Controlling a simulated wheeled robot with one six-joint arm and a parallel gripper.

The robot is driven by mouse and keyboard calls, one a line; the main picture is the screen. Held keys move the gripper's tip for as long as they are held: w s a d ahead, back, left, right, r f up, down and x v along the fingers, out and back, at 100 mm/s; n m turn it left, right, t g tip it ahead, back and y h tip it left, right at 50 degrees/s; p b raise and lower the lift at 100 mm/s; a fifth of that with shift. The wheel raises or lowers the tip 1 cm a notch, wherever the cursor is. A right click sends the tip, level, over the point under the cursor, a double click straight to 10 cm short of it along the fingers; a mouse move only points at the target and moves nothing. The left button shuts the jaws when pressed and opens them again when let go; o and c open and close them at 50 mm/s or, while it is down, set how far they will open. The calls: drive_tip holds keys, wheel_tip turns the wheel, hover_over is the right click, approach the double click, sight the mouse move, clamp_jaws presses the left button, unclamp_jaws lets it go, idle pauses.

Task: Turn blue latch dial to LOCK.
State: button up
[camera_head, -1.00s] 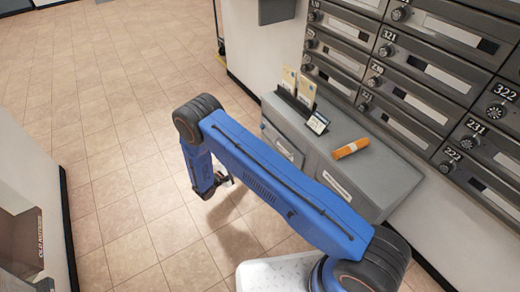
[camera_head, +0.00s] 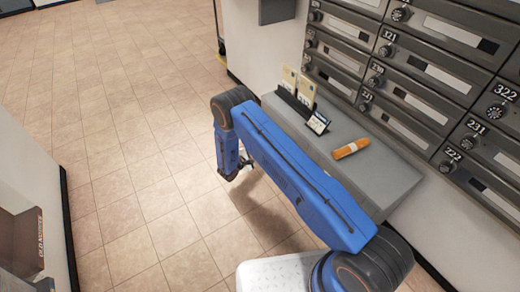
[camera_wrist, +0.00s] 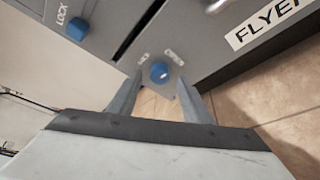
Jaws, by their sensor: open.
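In the wrist view, a round blue dial (camera_wrist: 159,72) sits on a small grey plate (camera_wrist: 175,55) with two small labels that I cannot read. A second blue knob (camera_wrist: 76,28) is at the upper left, beside the printed word LOCK (camera_wrist: 62,14). My gripper (camera_wrist: 159,80) is open. Its fingers appear on either side of the central dial, with nothing held; I cannot tell whether they touch it. In the head view, my gripper (camera_head: 240,170) is left of the grey cabinet (camera_head: 335,135), whose front is largely hidden by my arm.
A label reading FLYER (camera_wrist: 265,25) is at the upper right of the wrist view. On the cabinet top are a card holder (camera_head: 297,95), a small sign (camera_head: 318,122) and an orange roll (camera_head: 351,148). Numbered mailboxes (camera_head: 430,65) line the wall. Tiled floor (camera_head: 110,130) is clear to the left.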

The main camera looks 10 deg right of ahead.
drive_tip(key=shift+w+d+f, duration=0.1)
drive_tip(key=shift+w+d, duration=0.3)
drive_tip(key=c, duration=1.1)
drive_tip(key=shift+o, duration=0.2)
drive_tip(key=shift+w+a+n+g+h, duration=0.15)
drive_tip(key=shift+n+g+h, duration=0.3)
drive_tip(key=shift+n+g, duration=1.2)
drive_tip(key=shift+w+a+n+g+h, duration=0.1)
drive_tip(key=shift+w+n+g+h, duration=0.55)
drive_tip(key=shift+n, duration=1.75)
drive_tip(key=shift+s+a+n+g+h, duration=0.1)
drive_tip(key=shift+s+n+g+h, duration=0.1)
drive_tip(key=shift+n+g, duration=1.6)
drive_tip(key=shift+w+n, duration=0.1)
drive_tip(key=shift+n, duration=0.35)
